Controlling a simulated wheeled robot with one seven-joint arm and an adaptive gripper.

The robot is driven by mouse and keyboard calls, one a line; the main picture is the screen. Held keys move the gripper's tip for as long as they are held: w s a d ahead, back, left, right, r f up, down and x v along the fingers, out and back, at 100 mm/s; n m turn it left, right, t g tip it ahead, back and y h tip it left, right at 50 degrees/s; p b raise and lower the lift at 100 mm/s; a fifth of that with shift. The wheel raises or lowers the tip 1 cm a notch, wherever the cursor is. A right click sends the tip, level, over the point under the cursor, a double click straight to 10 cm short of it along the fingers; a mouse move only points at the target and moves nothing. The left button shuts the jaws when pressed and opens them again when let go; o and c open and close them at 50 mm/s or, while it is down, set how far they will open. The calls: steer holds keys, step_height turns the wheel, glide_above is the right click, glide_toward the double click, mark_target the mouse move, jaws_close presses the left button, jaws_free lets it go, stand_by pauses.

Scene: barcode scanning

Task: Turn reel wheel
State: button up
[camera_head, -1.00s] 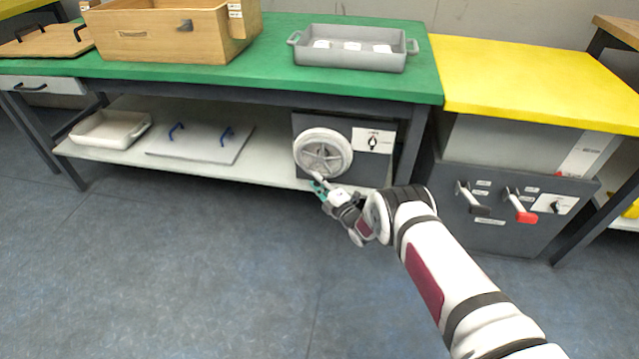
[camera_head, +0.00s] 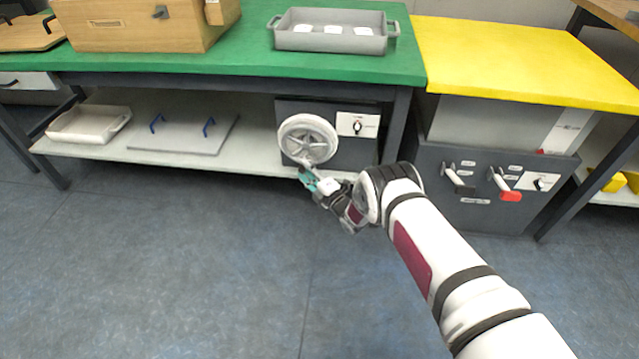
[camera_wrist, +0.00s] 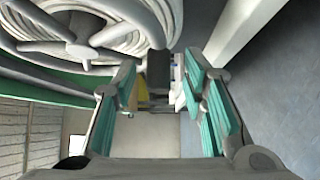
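The reel wheel (camera_head: 308,139) is a light grey spoked disc. It is mounted on the front of a dark box on the lower shelf, below the green table. In the wrist view the wheel's rim, spokes and hub (camera_wrist: 80,52) fill the upper left. My gripper (camera_head: 306,176) is just below the wheel's lower rim in the head view. Its two teal-padded fingers (camera_wrist: 165,92) stand apart in the wrist view, with nothing clearly held between them. Whether a fingertip touches the wheel cannot be told.
A switch panel (camera_head: 358,125) is right of the wheel. The shelf (camera_head: 255,159) also bears a white tray (camera_head: 88,124) and a grey lid with blue handles (camera_head: 183,134). A lever box (camera_head: 440,205) stands under the yellow table (camera_head: 520,62). The floor in front is clear.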

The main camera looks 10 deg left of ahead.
steer(key=v, duration=1)
steer(key=shift+d, duration=0.15)
